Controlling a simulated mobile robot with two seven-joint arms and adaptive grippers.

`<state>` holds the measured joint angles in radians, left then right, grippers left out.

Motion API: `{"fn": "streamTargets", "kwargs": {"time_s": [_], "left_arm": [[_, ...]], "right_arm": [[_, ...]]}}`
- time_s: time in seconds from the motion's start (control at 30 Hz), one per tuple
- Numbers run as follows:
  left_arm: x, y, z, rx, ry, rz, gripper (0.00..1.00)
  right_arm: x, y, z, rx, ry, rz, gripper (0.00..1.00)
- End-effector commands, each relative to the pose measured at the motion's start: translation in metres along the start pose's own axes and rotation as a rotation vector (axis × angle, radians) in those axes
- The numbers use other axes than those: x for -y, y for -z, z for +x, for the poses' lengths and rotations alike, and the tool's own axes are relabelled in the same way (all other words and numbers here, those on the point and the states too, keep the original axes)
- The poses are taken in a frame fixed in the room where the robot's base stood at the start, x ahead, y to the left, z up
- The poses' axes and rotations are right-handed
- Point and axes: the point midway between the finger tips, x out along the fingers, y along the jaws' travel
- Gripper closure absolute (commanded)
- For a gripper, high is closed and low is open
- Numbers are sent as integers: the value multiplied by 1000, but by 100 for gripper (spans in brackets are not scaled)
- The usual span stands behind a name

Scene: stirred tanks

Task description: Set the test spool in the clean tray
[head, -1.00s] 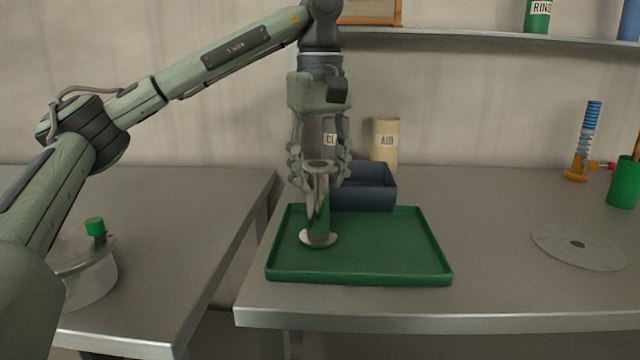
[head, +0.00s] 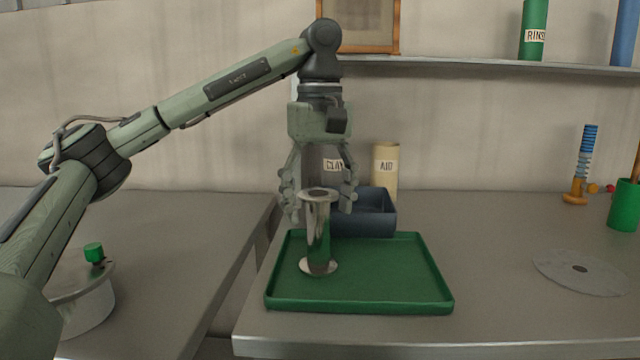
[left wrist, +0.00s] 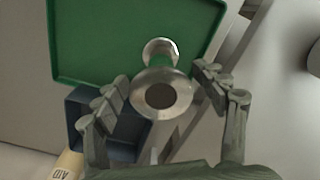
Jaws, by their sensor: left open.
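The test spool (head: 318,236) is a shiny metal spool with a flange at each end. It stands upright in the left part of the green tray (head: 400,298). My left gripper (head: 318,205) is above and around the spool's top flange, its fingers spread and apart from it. In the left wrist view, the spool (left wrist: 163,92) shows end-on between the open fingers of the left gripper (left wrist: 165,100), with the green tray (left wrist: 80,45) beyond. My right gripper is not in view.
A dark blue bin (head: 375,222) stands just behind the tray, with a cream AID container (head: 384,172) and a CLAY container (head: 333,166) behind it. A grey disc (head: 582,272) lies at right. A lidded pot (head: 82,305) stands on the left table, across a gap.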

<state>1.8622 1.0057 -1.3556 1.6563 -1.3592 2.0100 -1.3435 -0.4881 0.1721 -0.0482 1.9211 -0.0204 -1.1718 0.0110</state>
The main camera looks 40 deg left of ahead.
Motion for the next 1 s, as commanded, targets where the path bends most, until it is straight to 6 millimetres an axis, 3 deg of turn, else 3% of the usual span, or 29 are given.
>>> {"fn": "streamTargets", "kwargs": {"time_s": [0.2,0.43,0.7,1.0], "left_arm": [[-1,0,-39,-3,-4,1,29],[0,0,-68,-2,-2,-1,29],[-1,0,-108,-3,-1,2,29],[0,0,-122,0,0,1,29]], "right_arm": [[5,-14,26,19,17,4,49],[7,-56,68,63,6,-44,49],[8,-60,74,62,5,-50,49],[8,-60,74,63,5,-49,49]]}}
